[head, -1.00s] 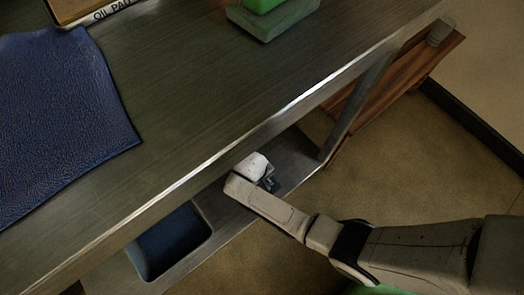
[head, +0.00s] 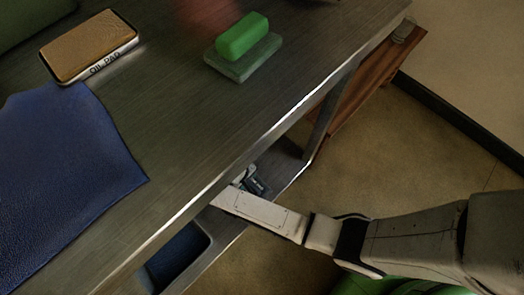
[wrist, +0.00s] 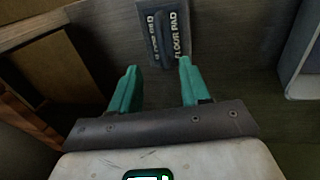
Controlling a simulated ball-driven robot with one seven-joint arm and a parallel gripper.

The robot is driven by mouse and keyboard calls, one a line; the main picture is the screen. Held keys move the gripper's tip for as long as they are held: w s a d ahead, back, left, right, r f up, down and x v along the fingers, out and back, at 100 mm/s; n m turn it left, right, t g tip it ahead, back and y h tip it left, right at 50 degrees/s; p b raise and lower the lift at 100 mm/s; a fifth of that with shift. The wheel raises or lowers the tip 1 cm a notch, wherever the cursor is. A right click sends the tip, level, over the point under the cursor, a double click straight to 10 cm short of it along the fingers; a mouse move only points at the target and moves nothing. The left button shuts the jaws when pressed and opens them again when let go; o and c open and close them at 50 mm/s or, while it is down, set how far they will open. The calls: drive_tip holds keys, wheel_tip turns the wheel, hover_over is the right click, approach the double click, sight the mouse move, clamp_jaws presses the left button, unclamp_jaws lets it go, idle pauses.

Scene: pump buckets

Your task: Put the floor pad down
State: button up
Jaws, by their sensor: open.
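The floor pad (wrist: 165,32) is a dark grey block with pale "FLOOR PAD" lettering. In the wrist view it lies on the grey metal lower shelf (wrist: 225,45), just beyond my fingertips. My gripper (wrist: 157,66) has its two teal fingers spread apart with nothing between them. The pad appears clear of both fingers. In the head view my arm reaches in under the worktop from the right, and the worktop edge partly hides its end. A small dark shape beside my wrist there is too unclear to name.
The metal worktop (head: 170,150) overhangs the shelf. On it are an oil pad (head: 90,45), a green block on a grey-green base (head: 243,45) and a blue cloth (head: 60,180). A blue-lined bin (head: 180,255) sits left of my gripper. A wooden board (head: 350,105) stands right.

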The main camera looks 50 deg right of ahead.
drive_tip(key=s+d+r+y, duration=0.1)
drive_tip(key=s+d+r, duration=0.4)
drive_tip(key=s+r, duration=0.2)
drive_tip(key=s+d+r+t+y, duration=0.1)
drive_tip(key=s+d+r, duration=0.4)
drive_tip(key=s+r, duration=0.2)
drive_tip(key=shift+s+r, duration=0.4)
drive_tip(key=shift+s, duration=0.35)
